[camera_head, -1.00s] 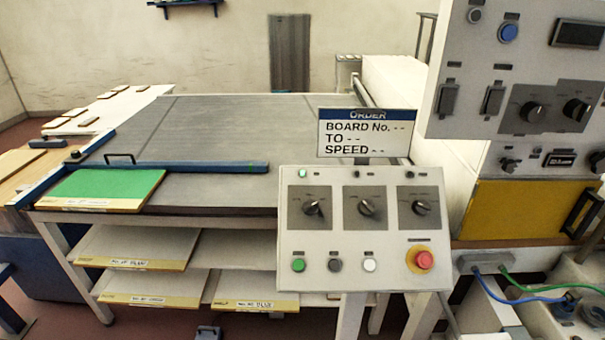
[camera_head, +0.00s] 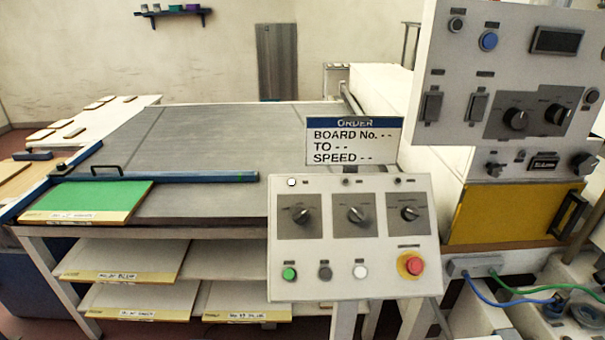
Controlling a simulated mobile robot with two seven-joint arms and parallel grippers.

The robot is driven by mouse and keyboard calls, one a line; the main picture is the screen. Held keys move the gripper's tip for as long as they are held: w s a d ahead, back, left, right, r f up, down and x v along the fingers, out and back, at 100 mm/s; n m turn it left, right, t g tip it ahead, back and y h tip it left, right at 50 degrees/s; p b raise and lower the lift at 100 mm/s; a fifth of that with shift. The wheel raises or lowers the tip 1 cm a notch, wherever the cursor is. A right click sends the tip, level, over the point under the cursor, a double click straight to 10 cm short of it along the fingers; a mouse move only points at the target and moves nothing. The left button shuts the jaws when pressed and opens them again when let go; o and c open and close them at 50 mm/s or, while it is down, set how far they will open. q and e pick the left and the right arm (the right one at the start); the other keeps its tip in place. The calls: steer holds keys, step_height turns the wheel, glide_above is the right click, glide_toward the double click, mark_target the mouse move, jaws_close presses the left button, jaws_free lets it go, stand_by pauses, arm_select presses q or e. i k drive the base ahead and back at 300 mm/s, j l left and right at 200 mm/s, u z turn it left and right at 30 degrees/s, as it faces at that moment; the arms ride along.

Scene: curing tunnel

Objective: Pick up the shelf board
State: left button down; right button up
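Neither of my grippers is in view. Three pale boards with yellow front edges and white labels lie on the shelves under the grey table: an upper board (camera_head: 135,255), a lower left board (camera_head: 145,296) and a lower right board (camera_head: 240,299). Their label text is too small to read surely, and their rear parts are hidden under the shelf or table above. A board with a green top (camera_head: 98,195) and a yellow front edge lies at the table's front left, against a blue bar (camera_head: 190,177).
The grey table (camera_head: 225,135) is mostly clear. A control panel (camera_head: 352,240) with knobs and buttons stands before its right part, hiding the shelves behind. An order sign (camera_head: 353,141) reads "BOARD No. --, TO --, SPEED --". A switch cabinet (camera_head: 470,120) stands right, with cables below.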

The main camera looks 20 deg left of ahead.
mark_target(115, 202)
steer(key=u, duration=1.8)
steer(key=i+j+z, duration=0.1)
steer(key=j, duration=0.3)
steer(key=i+j+z, duration=0.1)
steer(key=i+j, duration=0.4)
steer(key=j, duration=0.3)
steer(key=i+l+z, duration=0.2)
steer(key=i, duration=0.35)
steer(key=i+l+z, duration=0.2)
steer(key=i, duration=0.4)
steer(key=j, duration=0.1)
